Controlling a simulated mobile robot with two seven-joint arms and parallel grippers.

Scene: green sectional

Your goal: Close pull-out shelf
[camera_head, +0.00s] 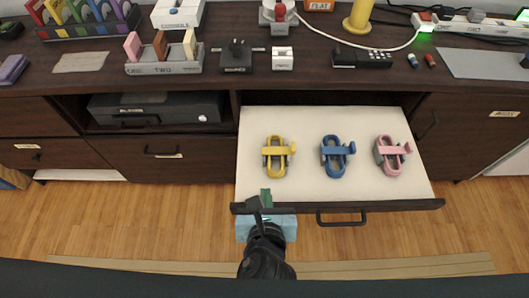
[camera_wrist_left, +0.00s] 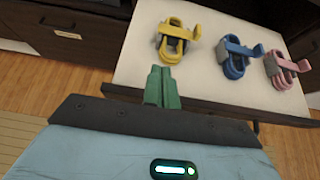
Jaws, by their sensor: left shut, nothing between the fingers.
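The pull-out shelf (camera_head: 310,187) is extended from the dark cabinet, with a white surface, a dark front edge and a black bar handle (camera_head: 341,218). It also shows in the left wrist view (camera_wrist_left: 135,62). A yellow (camera_head: 276,157), a blue (camera_head: 336,155) and a pink (camera_head: 391,156) looped object stand on it in a row. My left gripper (camera_head: 266,197) is shut and empty, its green fingertips at the left part of the shelf's front edge. Its green fingers (camera_wrist_left: 161,88) overlap the white surface in the left wrist view; contact cannot be told. My right gripper is not in view.
The dark countertop (camera_head: 230,85) above holds blocks, small devices and cables. A black box (camera_head: 156,108) sits in an open compartment left of the shelf. Closed drawers are at left and a cabinet door (camera_head: 475,125) at right. Wooden floor (camera_head: 130,220) lies open in front.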

